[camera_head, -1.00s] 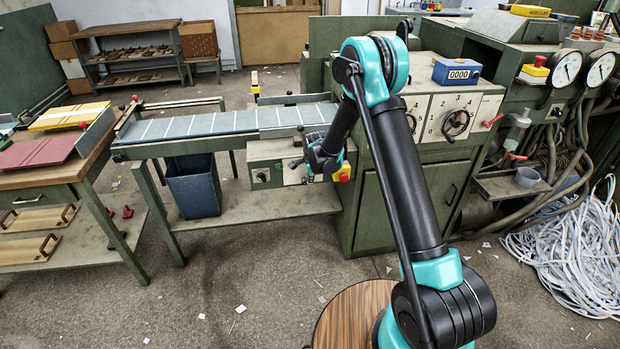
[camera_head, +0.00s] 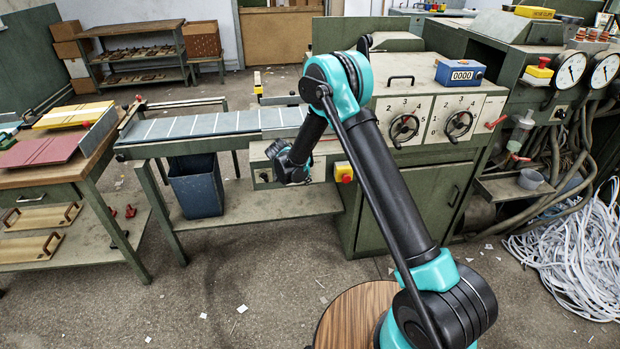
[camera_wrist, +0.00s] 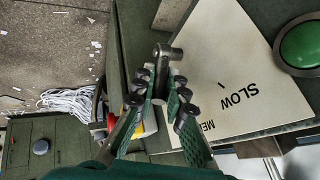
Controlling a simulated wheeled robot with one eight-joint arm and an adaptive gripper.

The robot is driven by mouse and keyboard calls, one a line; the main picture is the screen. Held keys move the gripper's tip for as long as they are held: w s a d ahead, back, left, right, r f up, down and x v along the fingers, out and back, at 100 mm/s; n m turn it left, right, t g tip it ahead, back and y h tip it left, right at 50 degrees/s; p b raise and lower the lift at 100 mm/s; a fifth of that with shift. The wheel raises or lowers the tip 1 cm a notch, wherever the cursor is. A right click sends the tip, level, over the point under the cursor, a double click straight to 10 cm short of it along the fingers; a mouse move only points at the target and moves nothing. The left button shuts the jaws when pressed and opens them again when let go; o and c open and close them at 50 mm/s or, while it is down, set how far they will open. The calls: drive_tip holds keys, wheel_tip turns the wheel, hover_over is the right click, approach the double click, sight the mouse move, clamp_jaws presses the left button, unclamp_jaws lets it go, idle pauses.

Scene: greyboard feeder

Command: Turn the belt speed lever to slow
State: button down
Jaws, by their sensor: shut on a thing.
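Which mark the lever points to is not clear. In the head view my gripper (camera_head: 277,152) is at the front of the green control box (camera_head: 262,187) under the belt's right end. The lever is hidden there by my gripper.
A green button (camera_wrist: 301,44) is right of the plate in the wrist view. A red and yellow stop button (camera_head: 344,172) is right of my gripper. The conveyor belt (camera_head: 220,122) runs above, with a blue bin (camera_head: 196,186) below. White strips (camera_head: 570,240) lie on the floor at right.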

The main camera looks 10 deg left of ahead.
drive_tip(key=shift+s+a+f+n+t+h, duration=0.15)
drive_tip(key=shift+a+n+t+h, duration=0.3)
drive_tip(key=shift+h, duration=0.85)
drive_tip(key=shift+s+a+f+n+t+h, duration=0.2)
drive_tip(key=shift+a+t+h, duration=0.45)
drive_tip(key=shift+h, duration=0.65)
drive_tip(key=c, duration=1.8)
unclamp_jaws()
drive_tip(key=shift+c, duration=0.2)
drive_tip(key=shift+a+r, duration=0.1)
drive_tip(key=v, duration=1.1)
drive_tip(key=shift+s+a, duration=0.25)
drive_tip(key=shift+a, duration=0.1)
